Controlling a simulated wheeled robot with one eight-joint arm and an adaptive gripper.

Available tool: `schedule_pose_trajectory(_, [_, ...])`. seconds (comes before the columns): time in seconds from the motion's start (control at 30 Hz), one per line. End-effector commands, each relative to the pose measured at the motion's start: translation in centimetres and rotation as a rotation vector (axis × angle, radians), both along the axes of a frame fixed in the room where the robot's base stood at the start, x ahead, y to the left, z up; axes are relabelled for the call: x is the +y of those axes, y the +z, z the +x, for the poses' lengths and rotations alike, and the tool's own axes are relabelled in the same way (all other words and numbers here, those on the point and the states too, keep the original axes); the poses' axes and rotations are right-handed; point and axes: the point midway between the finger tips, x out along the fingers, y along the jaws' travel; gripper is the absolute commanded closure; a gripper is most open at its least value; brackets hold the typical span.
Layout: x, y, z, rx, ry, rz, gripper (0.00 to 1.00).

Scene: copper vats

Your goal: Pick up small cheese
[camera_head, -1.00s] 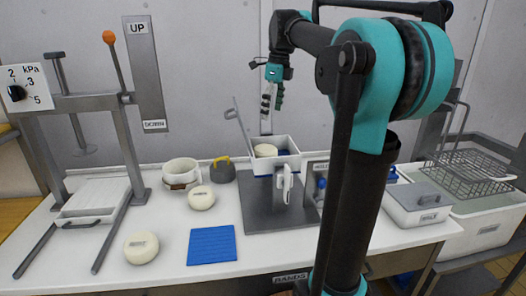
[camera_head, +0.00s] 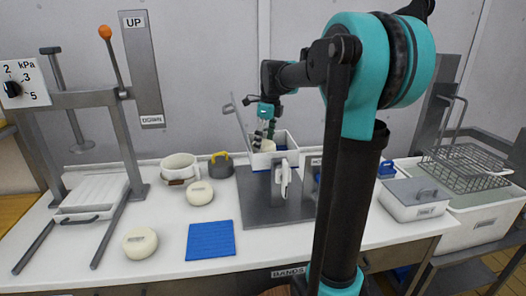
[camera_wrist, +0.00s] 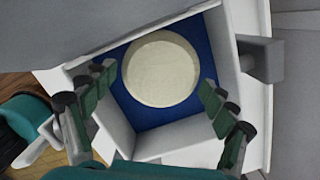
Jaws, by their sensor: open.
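A small round pale cheese (camera_wrist: 161,70) lies flat on the blue bottom of a white square tray (camera_wrist: 128,112) in the wrist view. In the head view this cheese (camera_head: 269,146) shows partly behind the tray (camera_head: 274,160) wall and my gripper. My gripper (camera_wrist: 157,84) is open, its green and black fingers spread on the left and right of the cheese. The fingertips look to be at or just above the tray's rim. Whether they touch the cheese cannot be told. In the head view my gripper (camera_head: 264,138) points down over the tray.
The tray sits on a grey stand (camera_head: 255,205) with an upright plate. Two other round cheeses (camera_head: 199,193) (camera_head: 140,243) and a blue mat (camera_head: 210,240) lie left of it. A pot (camera_head: 221,165) stands close by; a lidded box (camera_head: 416,197) is at right.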

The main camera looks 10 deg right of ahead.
Motion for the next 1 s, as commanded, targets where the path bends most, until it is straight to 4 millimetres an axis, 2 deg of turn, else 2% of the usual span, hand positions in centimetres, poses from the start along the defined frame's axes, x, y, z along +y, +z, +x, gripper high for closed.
schedule_pose_trajectory(0.1, [0.3,-1.8,0.3,0.0,0.001,0.0,0.15])
schedule_pose_trajectory(0.2, [0.4,-2.8,0.3,0.0,0.001,0.0,0.15])
schedule_pose_trajectory(0.5, [0.5,-3.2,0.4,0.0,0.0,0.0,0.15])
schedule_pose_trajectory(0.9, [0.5,-3.2,0.4,0.0,0.0,0.0,0.65])
schedule_pose_trajectory(0.93, [0.5,-3.2,0.3,0.0,0.0,0.0,0.65])
schedule_pose_trajectory(0.97, [0.5,-3.2,0.3,0.0,0.0,0.0,0.72])
schedule_pose_trajectory(1.0, [0.5,-3.2,0.3,0.0,0.0,0.0,0.72])
